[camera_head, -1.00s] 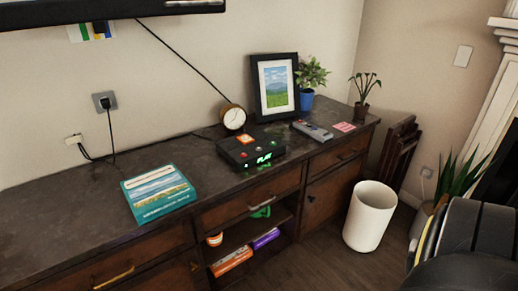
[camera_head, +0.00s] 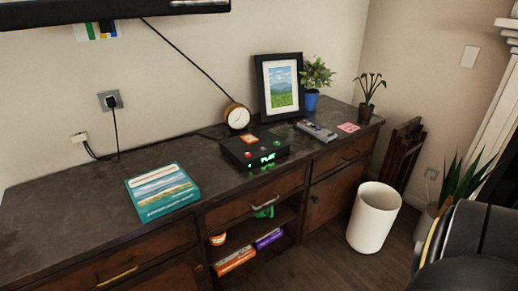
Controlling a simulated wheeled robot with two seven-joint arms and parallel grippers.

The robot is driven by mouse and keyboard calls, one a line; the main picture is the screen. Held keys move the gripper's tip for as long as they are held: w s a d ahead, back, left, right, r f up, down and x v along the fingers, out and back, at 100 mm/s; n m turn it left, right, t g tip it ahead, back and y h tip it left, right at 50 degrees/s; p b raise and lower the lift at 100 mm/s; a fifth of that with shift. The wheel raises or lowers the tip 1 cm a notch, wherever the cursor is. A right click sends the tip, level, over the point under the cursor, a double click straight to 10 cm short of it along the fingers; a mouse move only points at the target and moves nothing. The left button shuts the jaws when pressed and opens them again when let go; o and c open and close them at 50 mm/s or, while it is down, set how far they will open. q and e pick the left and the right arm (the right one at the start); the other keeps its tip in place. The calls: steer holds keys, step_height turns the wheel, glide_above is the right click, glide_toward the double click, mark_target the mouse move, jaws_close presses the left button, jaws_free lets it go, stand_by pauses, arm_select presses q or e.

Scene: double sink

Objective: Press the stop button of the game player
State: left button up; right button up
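The game player (camera_head: 253,150) is a black box on the dark wooden cabinet top, near its middle. Its front shows green lit letters that read like "PLAY". A red button (camera_head: 248,155) is on its left side and a green button (camera_head: 276,144) on its right. An orange patch (camera_head: 247,139) shows on its top towards the back. Any labels on the buttons are too small to read. Neither of my grippers is in view.
A teal book or box (camera_head: 162,191) lies left of the player. A clock (camera_head: 237,116), picture frame (camera_head: 280,86), grey controller-like object (camera_head: 316,130) and plants stand behind and right. A white bin (camera_head: 373,217) is on the floor. Bare cabinet top lies at left.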

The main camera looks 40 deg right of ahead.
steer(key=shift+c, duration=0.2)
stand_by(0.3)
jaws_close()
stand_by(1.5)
